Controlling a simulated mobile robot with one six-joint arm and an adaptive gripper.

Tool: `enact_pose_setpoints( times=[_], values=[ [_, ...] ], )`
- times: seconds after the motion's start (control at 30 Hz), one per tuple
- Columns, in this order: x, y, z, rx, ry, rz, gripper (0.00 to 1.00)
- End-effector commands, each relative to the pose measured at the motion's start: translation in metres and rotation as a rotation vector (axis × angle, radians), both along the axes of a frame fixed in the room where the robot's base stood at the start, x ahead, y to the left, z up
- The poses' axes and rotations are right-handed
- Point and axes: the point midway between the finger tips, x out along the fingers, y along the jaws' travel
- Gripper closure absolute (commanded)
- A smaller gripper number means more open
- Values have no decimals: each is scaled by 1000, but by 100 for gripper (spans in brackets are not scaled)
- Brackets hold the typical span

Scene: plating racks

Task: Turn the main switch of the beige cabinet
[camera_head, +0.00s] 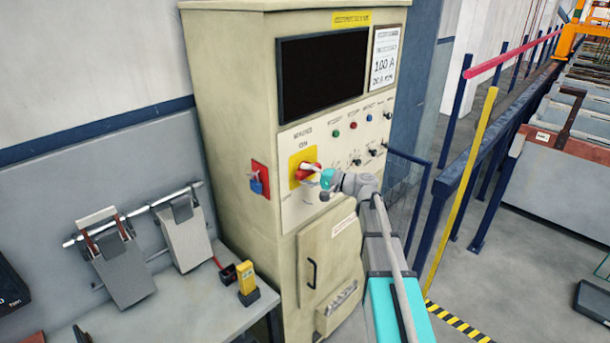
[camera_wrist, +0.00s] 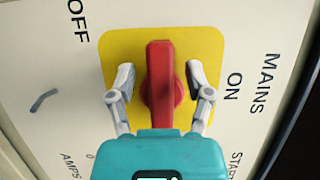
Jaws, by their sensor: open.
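The beige cabinet (camera_head: 230,120) stands in the middle of the head view. Its main switch (camera_head: 303,172) is a red handle on a yellow plate (camera_head: 294,160), partly covered by my gripper (camera_head: 316,172). In the wrist view the red handle (camera_wrist: 160,75) stands upright in the picture on the yellow plate (camera_wrist: 208,45). ON is printed to its right and OFF beyond the plate's upper left corner. My gripper (camera_wrist: 160,82) is open, one finger on each side of the handle, with a visible gap on both sides.
A red plate with a blue padlock-like part (camera_head: 257,180) is on the cabinet's left side. Small lamps and knobs (camera_head: 353,125) sit right of the switch. A bench (camera_head: 190,305) stands at lower left, blue railings (camera_head: 460,180) at right.

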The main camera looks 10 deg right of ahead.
Motion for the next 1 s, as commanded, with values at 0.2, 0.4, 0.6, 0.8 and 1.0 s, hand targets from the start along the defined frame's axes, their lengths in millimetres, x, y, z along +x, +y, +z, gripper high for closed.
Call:
enact_pose_setpoints(
  times=[0.2, 0.4, 0.6, 0.8, 1.0],
  values=[
    [-12, -19, 0, 0, 0, -3, 34],
    [-27, -44, 0, 0, 0, -2, 34],
    [-43, -70, 0, 0, 0, -2, 34],
    [-53, -89, 0, 1, -1, -2, 34],
    [-58, -96, 0, 1, -1, 0, 34]
  ],
)
